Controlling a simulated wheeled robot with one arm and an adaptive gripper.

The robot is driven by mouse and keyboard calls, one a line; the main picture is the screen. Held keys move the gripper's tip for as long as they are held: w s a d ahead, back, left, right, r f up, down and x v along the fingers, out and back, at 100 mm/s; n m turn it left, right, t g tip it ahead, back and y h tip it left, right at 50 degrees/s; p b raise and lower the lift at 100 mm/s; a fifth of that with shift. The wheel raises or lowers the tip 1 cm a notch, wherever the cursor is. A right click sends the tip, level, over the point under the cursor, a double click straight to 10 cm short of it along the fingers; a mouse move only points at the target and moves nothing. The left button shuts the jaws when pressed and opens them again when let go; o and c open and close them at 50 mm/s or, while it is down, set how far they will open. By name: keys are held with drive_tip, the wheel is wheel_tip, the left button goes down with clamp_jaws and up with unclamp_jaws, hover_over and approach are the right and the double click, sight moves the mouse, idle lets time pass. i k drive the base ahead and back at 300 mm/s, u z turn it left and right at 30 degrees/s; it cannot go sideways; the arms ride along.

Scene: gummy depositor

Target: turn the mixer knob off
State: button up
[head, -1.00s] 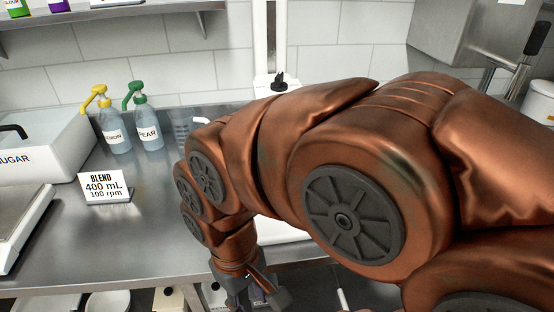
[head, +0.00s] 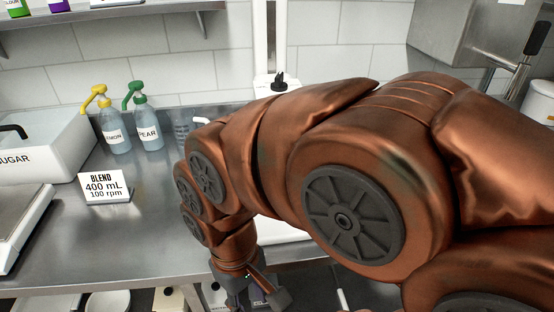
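My copper-coloured arm fills the centre and right of the head view. My gripper (head: 257,294) points down at the bottom edge, in front of the counter's front edge. Its dark fingers are partly cut off by the frame, so its opening is unclear. A small black knob-like part (head: 279,83) sits on a white body (head: 263,82) at the back wall, above my arm. I cannot tell whether this is the mixer knob. Most of what stands behind my arm is hidden, and no labelled mixer knob shows.
A steel counter (head: 150,215) holds a sign (head: 104,188) reading BLEND 400 mL 100 rpm. Bottles labelled PEAR (head: 147,122) and, partly legible, EMON (head: 114,130) stand behind it. A clear marked container (head: 182,131) is partly hidden by my arm. A white SUGAR bin (head: 45,157) stands left.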

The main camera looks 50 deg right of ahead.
sight(279, 85)
drive_tip(key=z, duration=0.7)
drive_tip(key=k, duration=0.05)
drive_tip(key=z, duration=0.55)
